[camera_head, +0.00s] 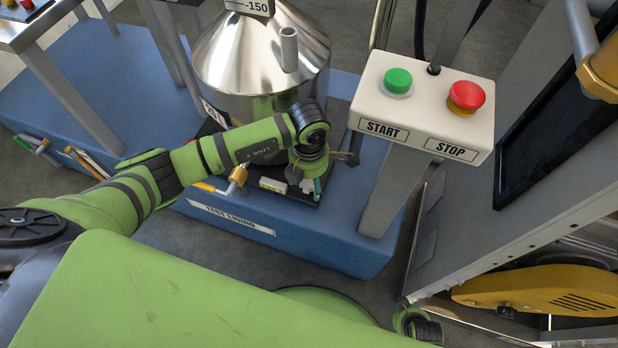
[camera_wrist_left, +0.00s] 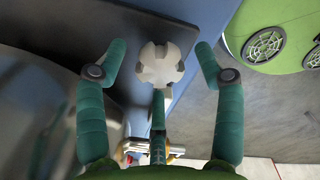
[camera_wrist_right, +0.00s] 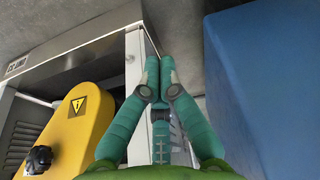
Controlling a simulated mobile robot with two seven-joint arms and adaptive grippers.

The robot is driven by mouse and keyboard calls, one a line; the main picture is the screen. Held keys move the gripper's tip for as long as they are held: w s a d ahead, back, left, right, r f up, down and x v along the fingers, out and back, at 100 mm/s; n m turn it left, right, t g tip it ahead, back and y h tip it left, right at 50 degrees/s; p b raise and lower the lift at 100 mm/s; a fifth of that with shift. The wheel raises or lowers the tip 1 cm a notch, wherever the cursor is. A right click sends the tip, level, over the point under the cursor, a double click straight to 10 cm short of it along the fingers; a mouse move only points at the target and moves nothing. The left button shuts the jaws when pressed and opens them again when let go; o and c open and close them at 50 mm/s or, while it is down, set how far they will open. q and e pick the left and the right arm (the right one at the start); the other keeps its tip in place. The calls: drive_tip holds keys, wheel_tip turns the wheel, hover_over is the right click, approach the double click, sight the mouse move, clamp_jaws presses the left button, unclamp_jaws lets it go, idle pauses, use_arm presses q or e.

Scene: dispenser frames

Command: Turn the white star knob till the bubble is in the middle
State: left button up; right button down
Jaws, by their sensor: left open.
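The white star knob (camera_wrist_left: 160,67) shows in the left wrist view, seen end-on, on a dark plate. My left gripper (camera_wrist_left: 160,52) is open, with one finger on each side of the knob and a clear gap on both sides.
A steel hopper (camera_head: 262,60) stands behind my left arm on a blue base (camera_head: 300,235). A START/STOP box (camera_head: 424,105) on a grey post stands close to the right of my left gripper. A yellow housing (camera_wrist_right: 75,125) is beside my right gripper.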

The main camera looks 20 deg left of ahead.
use_arm(q)
drive_tip(key=c, duration=1.2)
drive_tip(key=shift+o, duration=0.2)
drive_tip(key=shift+m, duration=0.3)
use_arm(e)
drive_tip(key=shift+f, duration=0.15)
use_arm(q)
drive_tip(key=shift+f+m+b, duration=0.1)
drive_tip(key=shift+m+b, duration=0.3)
drive_tip(key=shift+b, duration=0.05)
drive_tip(key=m+b, duration=0.2)
drive_tip(key=m, duration=0.1)
drive_tip(key=m+b, duration=0.2)
drive_tip(key=m, duration=0.2)
drive_tip(key=shift+m+b, duration=0.5)
drive_tip(key=shift+m, duration=0.2)
use_arm(e)
wheel_tip(320, 180, up, 9)
drive_tip(key=w, duration=0.2)
drive_tip(key=shift+a+r, duration=0.2)
drive_tip(key=shift+a, duration=0.15)
